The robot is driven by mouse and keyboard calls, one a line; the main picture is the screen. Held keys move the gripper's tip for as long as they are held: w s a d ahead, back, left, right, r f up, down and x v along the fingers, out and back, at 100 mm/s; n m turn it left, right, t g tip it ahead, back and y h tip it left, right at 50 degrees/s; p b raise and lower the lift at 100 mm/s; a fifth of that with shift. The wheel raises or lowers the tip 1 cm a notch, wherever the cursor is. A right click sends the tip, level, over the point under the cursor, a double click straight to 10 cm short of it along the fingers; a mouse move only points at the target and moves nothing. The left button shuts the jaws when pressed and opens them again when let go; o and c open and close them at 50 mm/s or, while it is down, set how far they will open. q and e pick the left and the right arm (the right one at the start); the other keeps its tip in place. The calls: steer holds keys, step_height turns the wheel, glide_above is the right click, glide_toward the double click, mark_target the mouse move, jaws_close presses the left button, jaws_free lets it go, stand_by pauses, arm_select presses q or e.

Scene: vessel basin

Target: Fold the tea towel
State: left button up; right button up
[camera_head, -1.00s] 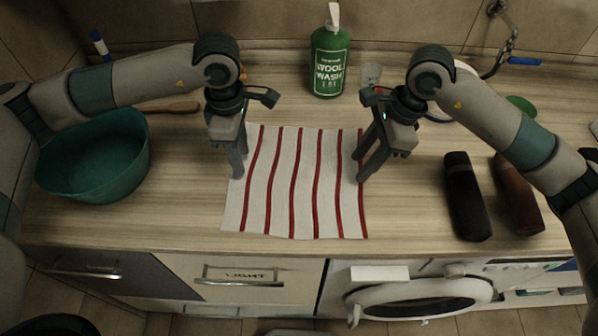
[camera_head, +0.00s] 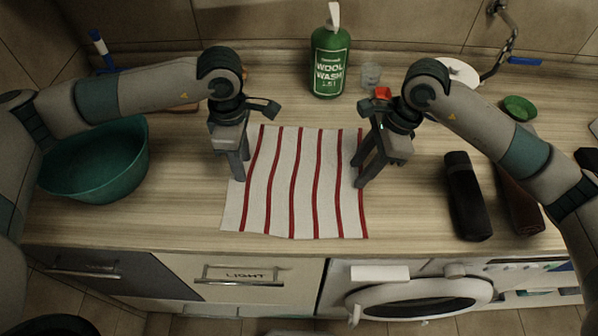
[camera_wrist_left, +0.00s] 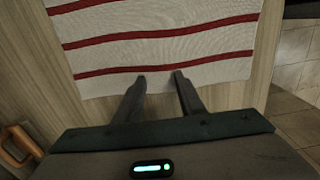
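The tea towel (camera_head: 305,185), white with red stripes, lies flat and spread out on the wooden counter. It also shows in the left wrist view (camera_wrist_left: 160,52). I cannot tell whether either gripper's tips touch the cloth.
A teal bowl (camera_head: 95,165) stands left of the towel. A green wool wash bottle (camera_head: 329,65) and a clear glass (camera_head: 371,76) stand behind. A black bottle-like object (camera_head: 467,195) and a brown one (camera_head: 519,200) lie at right. The counter's front edge is just before the towel.

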arm_select(q)
steer(key=shift+c, duration=0.6)
arm_select(e)
steer(key=shift+c, duration=0.6)
arm_select(q)
jaws_close()
arm_select(e)
jaws_close()
arm_select(q)
steer(key=shift+r, duration=0.15)
arm_select(e)
steer(key=shift+r, duration=0.1)
